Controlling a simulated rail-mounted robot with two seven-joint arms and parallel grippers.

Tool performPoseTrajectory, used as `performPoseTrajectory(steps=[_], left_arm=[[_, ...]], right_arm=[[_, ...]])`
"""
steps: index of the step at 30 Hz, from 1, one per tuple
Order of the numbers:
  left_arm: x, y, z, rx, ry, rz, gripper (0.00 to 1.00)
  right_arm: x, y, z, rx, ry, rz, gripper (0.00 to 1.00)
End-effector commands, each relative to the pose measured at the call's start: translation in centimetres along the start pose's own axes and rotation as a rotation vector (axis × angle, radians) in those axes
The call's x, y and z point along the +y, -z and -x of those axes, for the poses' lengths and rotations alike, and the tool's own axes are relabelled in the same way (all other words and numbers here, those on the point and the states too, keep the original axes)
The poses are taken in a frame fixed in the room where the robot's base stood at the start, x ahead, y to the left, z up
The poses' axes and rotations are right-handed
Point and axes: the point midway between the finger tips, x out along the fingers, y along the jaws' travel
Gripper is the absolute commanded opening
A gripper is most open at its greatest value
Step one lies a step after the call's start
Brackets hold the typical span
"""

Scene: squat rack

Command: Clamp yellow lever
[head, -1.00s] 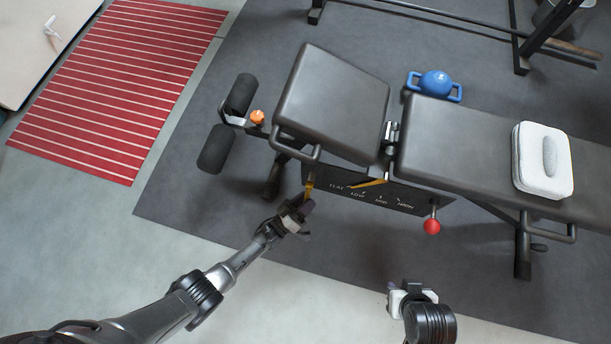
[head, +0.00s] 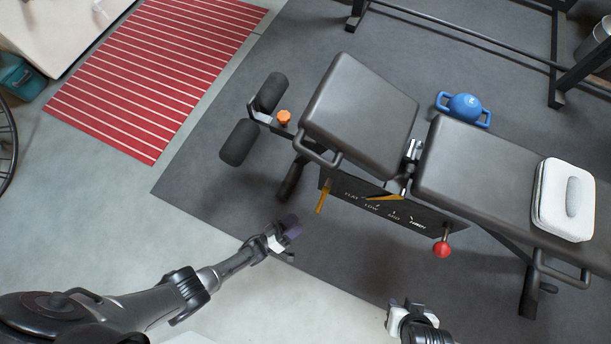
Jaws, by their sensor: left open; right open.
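A red ball knob (head: 442,250) hangs at the plate's right end. An orange knob (head: 284,117) sits near the foam rollers (head: 239,142). Floor in front is clear.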

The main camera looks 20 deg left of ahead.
Motion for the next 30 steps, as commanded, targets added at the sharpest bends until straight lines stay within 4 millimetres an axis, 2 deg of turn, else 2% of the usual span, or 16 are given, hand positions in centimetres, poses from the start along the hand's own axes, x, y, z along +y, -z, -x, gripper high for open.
performPoseTrajectory(steps=[3, 9, 20, 27, 30], left_arm=[[-0.1, 0.0, 1.7, -0.001, 0.002, -0.001, 0.44], [0.0, 0.0, 3.1, 0.000, 0.001, 0.000, 0.44], [0.0, 0.0, 3.5, 0.001, 0.000, 0.000, 0.44], [0.0, 0.0, 3.5, 0.000, 0.000, 0.000, 0.23], [0.7, 0.1, 4.0, -0.006, 0.008, 0.007, 0.14]], right_arm=[[0.1, 0.0, 0.0, -0.001, -0.003, 0.004, 0.43], [0.2, -0.1, 0.0, -0.001, -0.007, 0.008, 0.43], [0.2, -0.1, 0.0, -0.001, -0.004, 0.005, 0.43], [0.0, 0.0, 0.0, -0.001, 0.000, 0.000, 0.43], [0.0, 0.2, 0.6, -0.001, 0.001, -0.001, 0.43]])
